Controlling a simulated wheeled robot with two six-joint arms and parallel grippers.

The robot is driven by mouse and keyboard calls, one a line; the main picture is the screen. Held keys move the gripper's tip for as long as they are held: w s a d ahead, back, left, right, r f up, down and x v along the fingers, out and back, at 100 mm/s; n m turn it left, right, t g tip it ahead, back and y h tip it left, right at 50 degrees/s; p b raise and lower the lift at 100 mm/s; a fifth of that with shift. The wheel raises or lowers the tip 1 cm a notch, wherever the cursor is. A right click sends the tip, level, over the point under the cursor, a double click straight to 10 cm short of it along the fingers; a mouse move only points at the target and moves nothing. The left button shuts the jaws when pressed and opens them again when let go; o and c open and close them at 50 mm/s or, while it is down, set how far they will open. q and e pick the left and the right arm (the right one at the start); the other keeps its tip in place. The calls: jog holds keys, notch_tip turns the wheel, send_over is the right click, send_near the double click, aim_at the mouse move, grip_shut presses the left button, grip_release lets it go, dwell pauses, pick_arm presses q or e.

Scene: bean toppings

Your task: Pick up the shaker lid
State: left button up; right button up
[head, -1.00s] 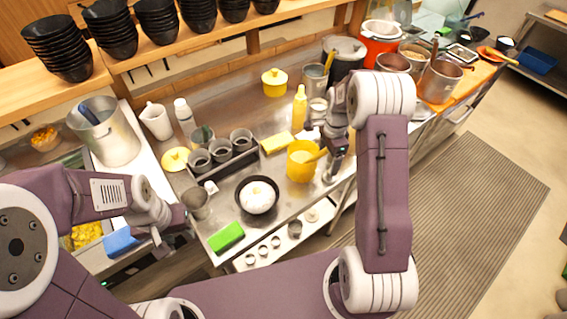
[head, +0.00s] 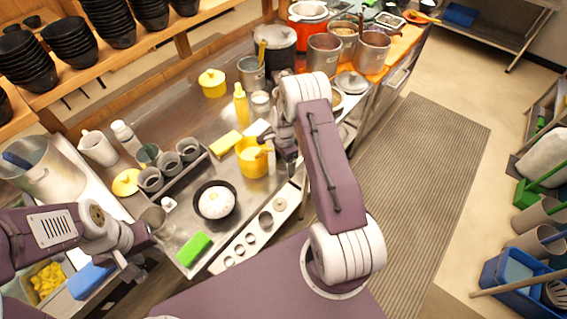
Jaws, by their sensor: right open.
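I cannot tell for sure which piece is the shaker lid. A small whitish piece (head: 168,203) lies on the counter beside a metal cup (head: 153,218) and may be it. A white shaker-like bottle (head: 123,133) stands at the left. My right gripper (head: 291,168) points down just right of the yellow pot (head: 252,160), near the counter's front edge. It is open, and I see nothing held in it. My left gripper (head: 137,268) is low at the left, by the counter's front-left corner. Its fingers are too small and cluttered to read.
A black bowl with white food (head: 215,203), a green block (head: 193,249) and a holder with several cups (head: 180,165) stand on the counter (head: 187,112). A yellow bottle (head: 241,104) stands behind the yellow pot.

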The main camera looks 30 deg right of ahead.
jog(key=shift+a+r, duration=0.1)
jog(key=shift+a, duration=0.05)
jog(key=c, duration=0.4)
jog(key=shift+s, duration=0.1)
jog(key=c, duration=0.5)
jog(key=shift+r, duration=0.1)
